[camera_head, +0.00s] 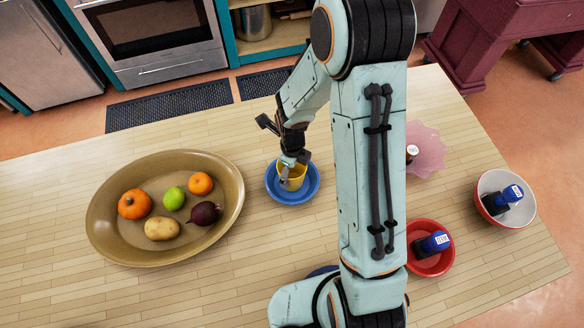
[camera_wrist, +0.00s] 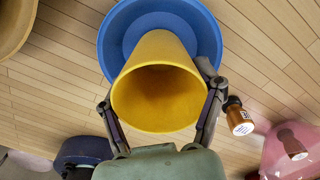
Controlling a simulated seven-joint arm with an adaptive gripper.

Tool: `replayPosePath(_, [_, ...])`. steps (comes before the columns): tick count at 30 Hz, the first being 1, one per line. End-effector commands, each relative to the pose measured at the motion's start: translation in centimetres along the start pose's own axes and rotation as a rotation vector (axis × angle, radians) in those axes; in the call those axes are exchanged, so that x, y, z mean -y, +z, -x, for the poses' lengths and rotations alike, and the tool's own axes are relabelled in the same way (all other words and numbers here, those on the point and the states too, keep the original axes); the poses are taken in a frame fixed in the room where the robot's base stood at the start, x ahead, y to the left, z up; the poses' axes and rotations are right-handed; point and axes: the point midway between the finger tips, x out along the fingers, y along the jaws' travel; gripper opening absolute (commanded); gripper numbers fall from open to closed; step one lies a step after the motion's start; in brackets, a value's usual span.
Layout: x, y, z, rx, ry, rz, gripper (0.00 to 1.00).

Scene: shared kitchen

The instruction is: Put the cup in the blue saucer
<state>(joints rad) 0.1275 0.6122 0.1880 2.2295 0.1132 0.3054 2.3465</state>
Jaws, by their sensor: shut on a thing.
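The yellow cup (camera_head: 293,178) is over the middle of the blue saucer (camera_head: 279,193) in the head view. My gripper (camera_head: 292,160) is shut on the cup from above. In the wrist view, my gripper (camera_wrist: 163,95) has one finger on each side of the cup (camera_wrist: 158,62), whose open mouth faces the camera. The blue saucer (camera_wrist: 118,38) shows behind the cup's base. I cannot tell whether the cup's base touches the saucer, as the contact is hidden.
A large brown oval dish (camera_head: 110,247) with fruit and vegetables lies to the left. Right of my arm are a pink plate (camera_head: 428,152), a red bowl (camera_head: 432,268) and a white bowl (camera_head: 522,212), with small bottles on or in them. Bare table lies between dish and saucer.

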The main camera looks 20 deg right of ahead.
Motion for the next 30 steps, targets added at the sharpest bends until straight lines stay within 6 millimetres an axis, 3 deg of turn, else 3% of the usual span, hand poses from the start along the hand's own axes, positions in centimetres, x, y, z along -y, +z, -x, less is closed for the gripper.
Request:
replayPosePath(8, [0.0, 0.0, -0.2, -0.001, 0.001, 0.0, 0.34])
replayPosePath(9, [0.0, 0.0, -0.3, -0.001, 0.001, 0.0, 0.74])
replayPosePath(11, [0.0, 0.0, -0.2, 0.0, 0.0, 0.0, 0.93])
replayPosePath(12, [0.0, 0.0, -0.2, 0.0, 0.0, 0.0, 0.95])
replayPosePath(23, [0.0, 0.0, 0.1, 0.001, -0.001, 0.0, 0.95])
replayPosePath(26, [0.1, 0.1, 1.2, 0.003, -0.003, 0.0, 0.95])
replayPosePath(30, [0.1, 0.1, 4.2, 0.005, -0.006, 0.0, 0.95])
